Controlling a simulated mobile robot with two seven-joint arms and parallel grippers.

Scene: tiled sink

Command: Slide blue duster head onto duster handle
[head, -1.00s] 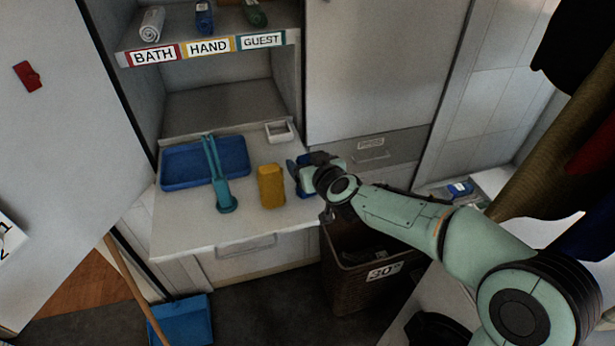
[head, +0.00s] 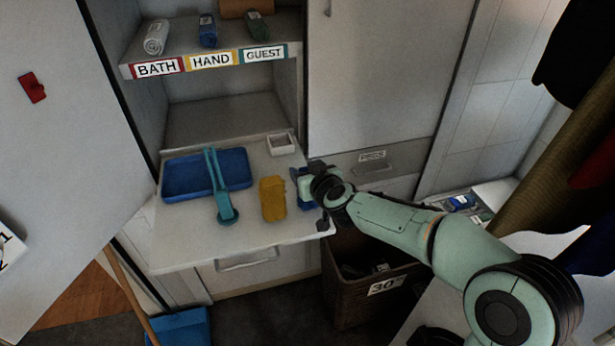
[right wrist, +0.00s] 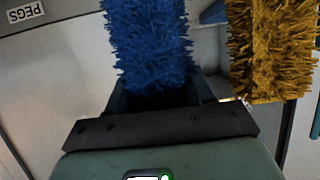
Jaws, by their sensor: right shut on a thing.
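The blue duster head (head: 305,203) is at the right end of the white counter, partly hidden behind my right gripper. In the right wrist view the fluffy blue head (right wrist: 148,40) sits between the fingers of my right gripper (right wrist: 160,95), which is shut on it. My left gripper is out of view.
A yellow duster head (head: 272,198) stands between the handle and my right gripper; it is close by in the right wrist view (right wrist: 270,50). A small white dish (head: 281,146) is behind. A wicker basket (head: 350,295) stands below the counter's right end. Shelves rise behind.

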